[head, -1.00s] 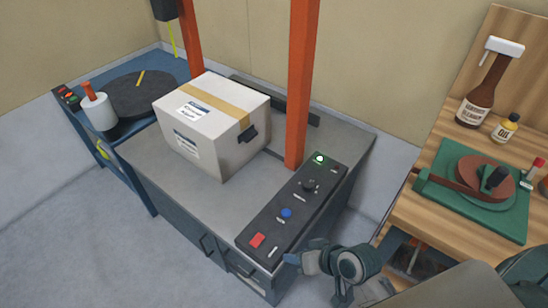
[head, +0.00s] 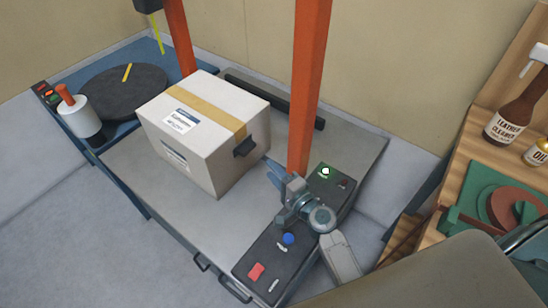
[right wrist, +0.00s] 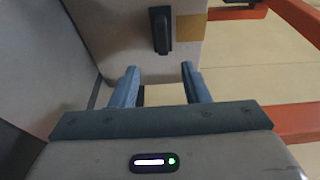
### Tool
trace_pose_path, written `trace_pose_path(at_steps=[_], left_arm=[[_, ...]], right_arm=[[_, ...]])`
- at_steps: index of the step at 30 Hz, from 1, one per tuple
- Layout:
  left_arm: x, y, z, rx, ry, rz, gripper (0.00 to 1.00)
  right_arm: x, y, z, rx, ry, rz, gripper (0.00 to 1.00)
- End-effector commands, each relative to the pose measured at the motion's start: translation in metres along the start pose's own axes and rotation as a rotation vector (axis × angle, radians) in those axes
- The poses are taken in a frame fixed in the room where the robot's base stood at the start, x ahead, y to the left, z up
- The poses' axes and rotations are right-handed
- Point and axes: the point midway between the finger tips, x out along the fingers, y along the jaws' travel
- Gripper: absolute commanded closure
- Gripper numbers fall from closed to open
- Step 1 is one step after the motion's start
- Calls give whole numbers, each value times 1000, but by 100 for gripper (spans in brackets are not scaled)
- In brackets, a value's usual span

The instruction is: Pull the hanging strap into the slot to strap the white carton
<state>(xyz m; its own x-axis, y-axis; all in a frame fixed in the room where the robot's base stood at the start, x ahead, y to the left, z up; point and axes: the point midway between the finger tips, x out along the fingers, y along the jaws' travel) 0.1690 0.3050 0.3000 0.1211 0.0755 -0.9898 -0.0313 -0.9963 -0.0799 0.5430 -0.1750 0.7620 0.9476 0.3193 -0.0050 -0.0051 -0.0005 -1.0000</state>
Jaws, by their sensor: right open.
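The white carton (head: 205,150) stands on the grey machine top (head: 150,185), with tan tape across its lid and a small black piece (head: 245,147) on its right side. In the right wrist view the carton (right wrist: 105,30) fills the upper middle, and its black piece (right wrist: 161,30) hangs there. My right gripper (head: 276,172) is open and empty, just right of the carton and apart from it. In the right wrist view its two fingers (right wrist: 160,88) point toward the carton. A thin yellow strip (head: 160,40) hangs at top left. I cannot make out the slot. My left gripper is not in view.
An orange post (head: 308,90) rises close behind my right gripper, and another orange post (head: 180,40) stands behind the carton. A dark control panel (head: 265,245) lies under my right arm. A dark bar (head: 270,100) runs along the back. A wooden bench (head: 470,170) stands right.

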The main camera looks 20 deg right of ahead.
Motion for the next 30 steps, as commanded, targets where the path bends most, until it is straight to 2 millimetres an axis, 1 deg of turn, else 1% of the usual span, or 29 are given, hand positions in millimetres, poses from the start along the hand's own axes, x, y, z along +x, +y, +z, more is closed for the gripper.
trace_pose_path(at_steps=[5, 8, 15, 21, 24, 30], left_arm=[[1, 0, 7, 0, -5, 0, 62], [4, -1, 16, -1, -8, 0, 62], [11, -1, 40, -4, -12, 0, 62], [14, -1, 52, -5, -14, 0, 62], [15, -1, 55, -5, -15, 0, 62], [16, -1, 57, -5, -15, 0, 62]], right_arm=[[10, -1, -1, 5, 4, -2, 58], [24, -3, -1, 5, 3, -3, 58], [68, -2, -1, 5, 2, -2, 58], [96, -1, 0, 5, 1, -1, 58], [104, 0, 0, 3, 1, -1, 58], [109, 0, 0, 3, 1, -1, 58]])
